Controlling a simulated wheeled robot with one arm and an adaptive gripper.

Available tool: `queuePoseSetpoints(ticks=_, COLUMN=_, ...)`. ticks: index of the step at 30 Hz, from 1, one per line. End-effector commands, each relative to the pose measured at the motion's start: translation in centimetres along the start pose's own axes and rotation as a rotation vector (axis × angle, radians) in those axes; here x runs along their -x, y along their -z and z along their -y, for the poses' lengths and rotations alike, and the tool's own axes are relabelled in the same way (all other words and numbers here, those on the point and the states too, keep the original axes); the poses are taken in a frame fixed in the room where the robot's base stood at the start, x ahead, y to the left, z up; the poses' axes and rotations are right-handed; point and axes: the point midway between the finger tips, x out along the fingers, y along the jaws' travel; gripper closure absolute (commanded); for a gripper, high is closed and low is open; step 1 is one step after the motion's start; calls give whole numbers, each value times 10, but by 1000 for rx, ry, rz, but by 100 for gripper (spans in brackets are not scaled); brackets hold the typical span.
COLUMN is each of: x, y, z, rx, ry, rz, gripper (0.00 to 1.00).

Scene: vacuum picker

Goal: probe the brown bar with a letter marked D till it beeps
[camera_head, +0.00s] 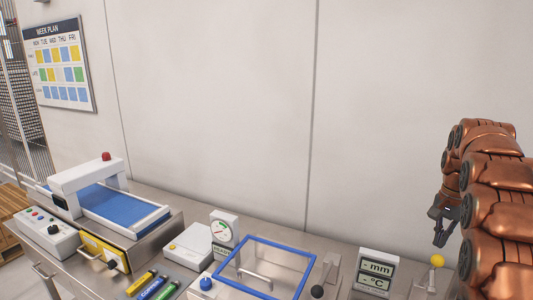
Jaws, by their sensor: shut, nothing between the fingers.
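No brown bar marked D can be made out in this view. A white instrument with two displays (377,268), reading "- mm" and "- °C", stands at the lower right on the bench. A yellow ball on a grey post (437,261) stands just right of it; whether it belongs to the instrument I cannot tell. My gripper (440,241) is shut and empty, pointing down in the air and appearing above the yellow ball. My copper arm covers the right edge of the view.
The steel bench (205,271) runs along a plain wall. A blue-belted conveyor (120,208) with a white arch is at left. Yellow, blue and green marked rods (153,287) lie at front. A white dial gauge (224,232) and a blue-framed clear lid (262,262) stand mid-bench.

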Motion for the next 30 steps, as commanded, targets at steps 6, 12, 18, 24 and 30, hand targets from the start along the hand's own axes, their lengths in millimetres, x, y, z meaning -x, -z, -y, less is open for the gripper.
queuePoseSetpoints(ticks=6, x=-10, y=0, z=0, rx=0, ry=0, rz=1, gripper=100)
queuePoseSetpoints(ticks=12, x=-18, y=0, z=0, rx=0, ry=0, rz=1, gripper=100)
queuePoseSetpoints(ticks=18, x=-24, y=0, z=0, rx=1, ry=0, rz=1, gripper=100)
queuePoseSetpoints(ticks=24, x=-24, y=0, z=0, rx=0, ry=0, rz=0, gripper=100)
queuePoseSetpoints(ticks=30, x=-26, y=-2, z=-1, rx=0, ry=0, rz=0, gripper=100)
